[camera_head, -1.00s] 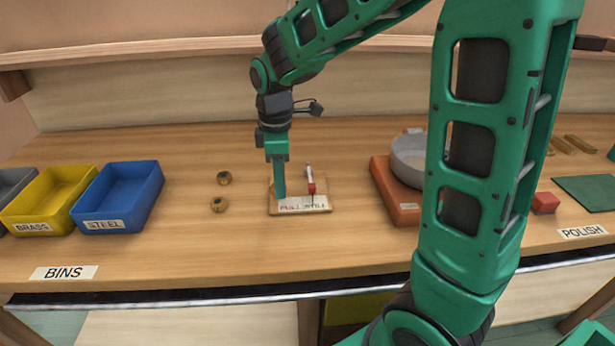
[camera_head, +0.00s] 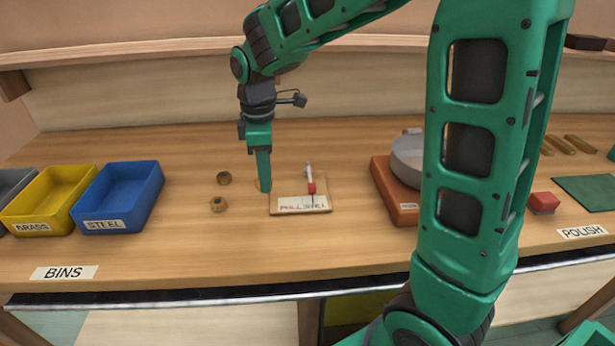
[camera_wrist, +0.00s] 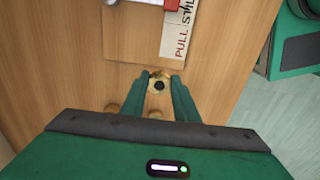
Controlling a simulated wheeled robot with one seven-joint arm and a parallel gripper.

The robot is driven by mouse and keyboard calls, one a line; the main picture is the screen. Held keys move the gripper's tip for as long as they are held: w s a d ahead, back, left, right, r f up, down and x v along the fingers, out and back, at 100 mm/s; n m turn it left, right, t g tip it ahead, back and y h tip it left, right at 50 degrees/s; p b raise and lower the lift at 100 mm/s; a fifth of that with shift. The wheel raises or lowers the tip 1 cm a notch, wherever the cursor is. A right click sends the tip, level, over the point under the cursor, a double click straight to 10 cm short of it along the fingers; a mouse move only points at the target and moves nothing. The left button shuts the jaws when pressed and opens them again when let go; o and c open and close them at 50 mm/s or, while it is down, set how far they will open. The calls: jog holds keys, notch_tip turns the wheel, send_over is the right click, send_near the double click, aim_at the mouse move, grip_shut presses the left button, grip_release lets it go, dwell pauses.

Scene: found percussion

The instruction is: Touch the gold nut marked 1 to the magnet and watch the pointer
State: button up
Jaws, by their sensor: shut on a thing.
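My gripper (camera_head: 265,188) is shut on a gold nut (camera_wrist: 158,84), low over the wood just left of the pull/still board (camera_head: 283,187). In the wrist view the nut is between the fingertips; I cannot read its mark. The board also shows in the wrist view (camera_wrist: 150,48), with its "PULL" and "STILL" label. A red block (camera_head: 311,188), apparently the magnet, stands on the board on a light rod. A thin dark pointer (camera_head: 313,200) hangs over the label; its exact reading is too small to tell. The nut is apart from the red block.
Two other nuts, one at the back (camera_head: 223,178) and one in front (camera_head: 218,204), lie left of my gripper. A blue STEEL bin (camera_head: 117,224) and yellow BRASS bin (camera_head: 35,215) stand further left. An orange scale with a grey pan (camera_head: 407,165) is to the right.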

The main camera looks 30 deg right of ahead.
jog(key=shift+r, duration=3)
